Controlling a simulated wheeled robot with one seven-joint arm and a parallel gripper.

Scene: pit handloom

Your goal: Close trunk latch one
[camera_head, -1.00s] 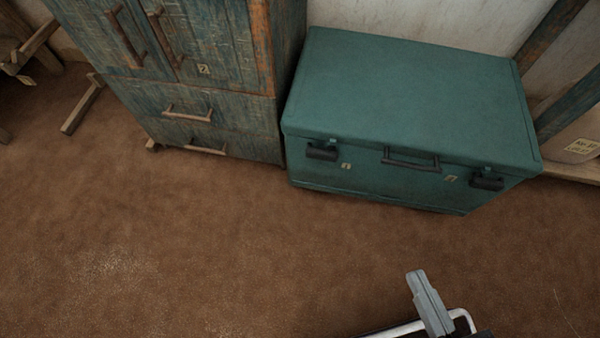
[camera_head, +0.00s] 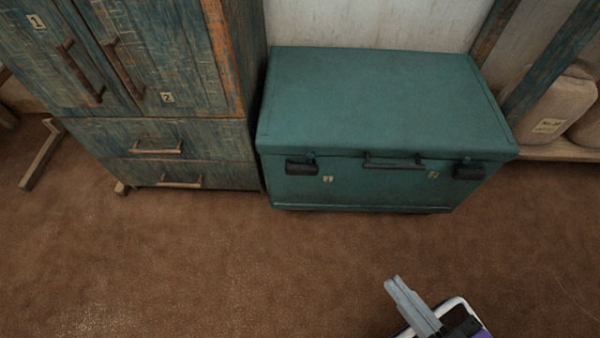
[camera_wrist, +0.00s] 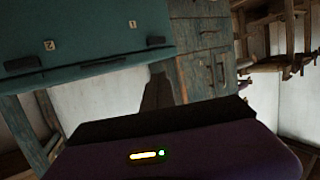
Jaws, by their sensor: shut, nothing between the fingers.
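The green trunk (camera_head: 380,100) stands on the floor against the wall with its lid down. Latch one (camera_head: 302,167), a dark piece beside the label 1 (camera_head: 328,178), is on the left of its front. It sticks out from the front face; I cannot tell whether it is fastened. The other latch (camera_head: 469,172) is on the right. In the wrist view, the trunk (camera_wrist: 90,25) appears upside down, with latch one (camera_wrist: 155,41) right of the other latch (camera_wrist: 20,63). My gripper (camera_head: 392,283) is shut and empty, in front of the trunk and apart from it.
A blue-grey wooden cabinet (camera_head: 190,135) with doors and drawers stands close to the trunk's left side. A dark handle (camera_head: 392,163) projects from the trunk's front. A labelled sack (camera_head: 555,110) sits at the right. The brown floor (camera_head: 250,265) before the trunk is clear.

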